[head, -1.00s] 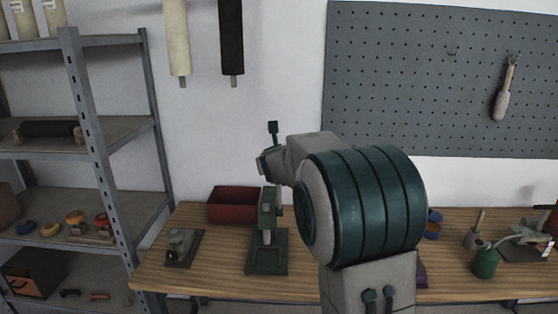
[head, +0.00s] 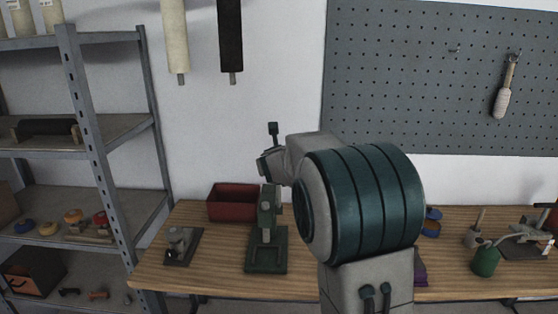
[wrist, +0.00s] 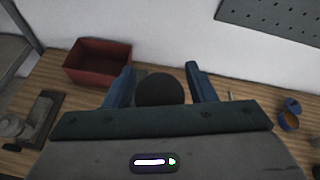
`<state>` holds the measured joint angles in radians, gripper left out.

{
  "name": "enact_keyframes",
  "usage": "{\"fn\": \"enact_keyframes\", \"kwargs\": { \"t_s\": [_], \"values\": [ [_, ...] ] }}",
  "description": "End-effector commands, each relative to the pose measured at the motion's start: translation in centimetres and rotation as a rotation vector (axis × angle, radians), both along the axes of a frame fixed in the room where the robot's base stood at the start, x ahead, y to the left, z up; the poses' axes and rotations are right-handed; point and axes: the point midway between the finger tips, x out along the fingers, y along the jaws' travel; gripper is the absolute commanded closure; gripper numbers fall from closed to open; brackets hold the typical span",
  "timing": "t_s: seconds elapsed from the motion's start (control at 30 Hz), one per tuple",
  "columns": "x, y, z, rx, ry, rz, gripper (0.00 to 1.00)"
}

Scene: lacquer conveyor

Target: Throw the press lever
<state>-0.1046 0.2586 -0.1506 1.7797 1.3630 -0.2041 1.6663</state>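The green press (head: 267,255) stands on the wooden table in the head view, left of my arm, with its base flat and its column upright. My gripper (head: 266,164) is just above the top of the press there, mostly hidden by my wrist. In the wrist view my gripper (wrist: 160,72) has its two blue fingers apart. A dark round knob (wrist: 160,90), apparently the lever's end, sits between them. I cannot tell whether either finger touches it. The rest of the lever is hidden.
A red bin (head: 232,203) stands behind and left of the press; a small grey device (head: 180,243) is at the table's left. A metal shelf (head: 105,150) stands left.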

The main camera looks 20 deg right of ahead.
Motion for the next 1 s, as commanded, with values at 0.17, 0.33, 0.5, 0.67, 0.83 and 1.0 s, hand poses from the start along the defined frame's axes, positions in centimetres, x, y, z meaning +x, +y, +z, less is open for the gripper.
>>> {"fn": "enact_keyframes", "kwargs": {
  "t_s": [0.17,0.33,0.5,0.67,0.83,1.0],
  "values": [
    [-0.1,0.2,0.4,0.000,-0.005,0.003,0.49],
    [-1.2,0.5,1.1,0.000,-0.009,0.003,0.49],
    [-3.9,1.2,2.3,0.002,-0.008,0.001,0.49],
    [-6.7,2.0,3.5,0.001,-0.007,0.002,0.49],
    [-9.5,2.7,4.6,0.001,-0.005,0.000,0.49],
    [-11.3,3.2,5.3,0.000,-0.004,0.000,0.49]
  ]
}}
